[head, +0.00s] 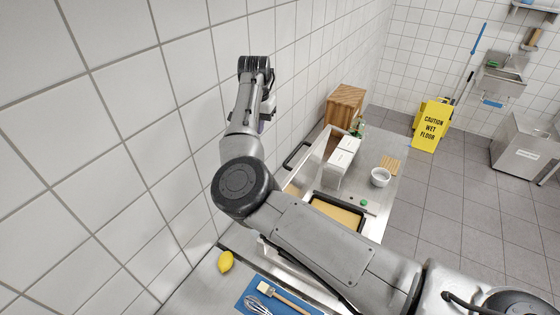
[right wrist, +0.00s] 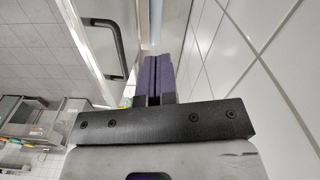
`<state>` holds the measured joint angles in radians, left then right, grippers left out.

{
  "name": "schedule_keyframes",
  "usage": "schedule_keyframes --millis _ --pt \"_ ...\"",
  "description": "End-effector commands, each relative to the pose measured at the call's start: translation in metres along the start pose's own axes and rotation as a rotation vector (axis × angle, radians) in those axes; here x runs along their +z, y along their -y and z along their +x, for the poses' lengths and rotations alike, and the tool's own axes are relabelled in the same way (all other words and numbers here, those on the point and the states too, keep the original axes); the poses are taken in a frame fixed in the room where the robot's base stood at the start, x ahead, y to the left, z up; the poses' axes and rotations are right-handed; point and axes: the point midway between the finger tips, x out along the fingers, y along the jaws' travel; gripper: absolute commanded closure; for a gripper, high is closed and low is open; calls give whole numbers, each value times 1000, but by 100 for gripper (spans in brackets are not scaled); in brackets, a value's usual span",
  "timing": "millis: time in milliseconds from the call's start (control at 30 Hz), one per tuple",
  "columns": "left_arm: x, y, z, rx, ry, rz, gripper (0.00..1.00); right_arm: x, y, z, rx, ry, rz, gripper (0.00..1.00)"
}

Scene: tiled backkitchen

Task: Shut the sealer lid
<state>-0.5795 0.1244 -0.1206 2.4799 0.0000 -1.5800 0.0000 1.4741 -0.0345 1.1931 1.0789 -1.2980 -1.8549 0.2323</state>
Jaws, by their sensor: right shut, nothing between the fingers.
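The sealer lid (head: 317,152) stands raised in the head view, a pale panel with a dark bar handle (head: 297,156) on its wall side. Below it, my right arm partly covers the sealer, which has a dark-rimmed bed with a tan inside (head: 338,213). My right gripper is up near the tiled wall, left of the lid; its fingers are hard to make out in the head view. In the right wrist view its purple fingers (right wrist: 160,68) are shut and empty. The lid handle (right wrist: 112,40) shows left of the fingers, apart from them. My left gripper is out of view.
White cartons (head: 343,158), a wooden box (head: 345,103) and a white bowl (head: 380,177) stand on the counter beyond. A lemon (head: 226,261) and a blue mat (head: 263,302) with a whisk and brush lie in front. The tiled wall (head: 150,130) runs close along the left.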

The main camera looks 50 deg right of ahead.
Motion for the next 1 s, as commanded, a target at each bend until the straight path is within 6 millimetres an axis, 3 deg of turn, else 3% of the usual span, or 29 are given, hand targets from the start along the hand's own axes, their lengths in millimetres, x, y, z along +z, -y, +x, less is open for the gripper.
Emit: schedule_keyframes --millis 200,467,1000 --pt "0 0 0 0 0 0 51 15 -20 2 297 25 127 100" --pt "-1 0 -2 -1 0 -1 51 21 -27 8 332 38 247 100" --pt "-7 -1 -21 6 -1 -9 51 28 -58 96 331 37 247 100"
